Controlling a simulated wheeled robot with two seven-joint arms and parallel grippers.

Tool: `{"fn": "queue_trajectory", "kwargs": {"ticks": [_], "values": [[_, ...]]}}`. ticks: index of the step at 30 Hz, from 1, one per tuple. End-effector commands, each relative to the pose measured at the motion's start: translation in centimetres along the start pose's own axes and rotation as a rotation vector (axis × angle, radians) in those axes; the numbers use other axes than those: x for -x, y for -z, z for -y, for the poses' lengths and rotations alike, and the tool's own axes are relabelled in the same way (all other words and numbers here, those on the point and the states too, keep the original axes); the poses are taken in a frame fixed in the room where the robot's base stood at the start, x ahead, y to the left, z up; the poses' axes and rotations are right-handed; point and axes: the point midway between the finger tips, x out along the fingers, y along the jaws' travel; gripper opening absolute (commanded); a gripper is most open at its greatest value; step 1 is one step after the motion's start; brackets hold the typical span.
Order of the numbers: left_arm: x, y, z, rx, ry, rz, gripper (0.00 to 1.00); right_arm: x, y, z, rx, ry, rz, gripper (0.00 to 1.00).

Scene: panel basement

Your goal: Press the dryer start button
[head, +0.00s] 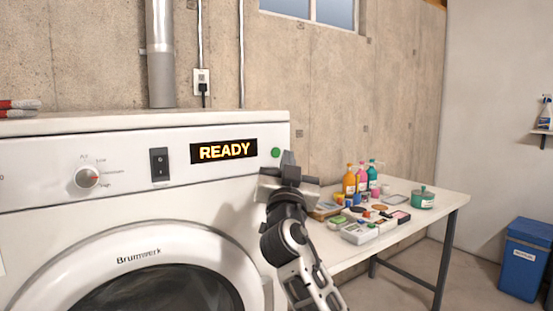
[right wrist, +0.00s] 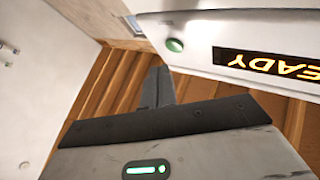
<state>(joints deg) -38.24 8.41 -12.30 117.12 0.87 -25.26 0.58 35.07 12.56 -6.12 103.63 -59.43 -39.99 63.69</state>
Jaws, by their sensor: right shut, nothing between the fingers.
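The white dryer (head: 225,217) fills the left of the head view, with a round door at its front. Its display (head: 223,151) reads READY in yellow letters. The green round start button (head: 275,152) is at the right end of the panel; it also shows in the right wrist view (right wrist: 174,45). My right gripper (head: 288,158) is shut and empty, just right of and a little below the button in the head view. In the right wrist view its fingertips (right wrist: 158,72) point up toward the panel, and a gap to the button shows. My left gripper is not in view.
A dial (head: 87,177) and a black rocker switch (head: 159,164) sit left of the display. A white table (head: 440,203) with bottles and small items stands right of the dryer. A blue bin (head: 526,260) stands at the far right.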

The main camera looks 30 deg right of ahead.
Motion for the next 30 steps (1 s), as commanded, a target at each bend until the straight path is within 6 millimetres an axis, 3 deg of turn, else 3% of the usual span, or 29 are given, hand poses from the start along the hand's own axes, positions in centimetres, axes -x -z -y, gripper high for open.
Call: {"fn": "queue_trajectory", "kwargs": {"ticks": [30], "values": [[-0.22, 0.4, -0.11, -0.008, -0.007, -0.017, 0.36, -0.69, -0.46, 0.55, 0.0, 0.001, 0.0, 0.0]]}}
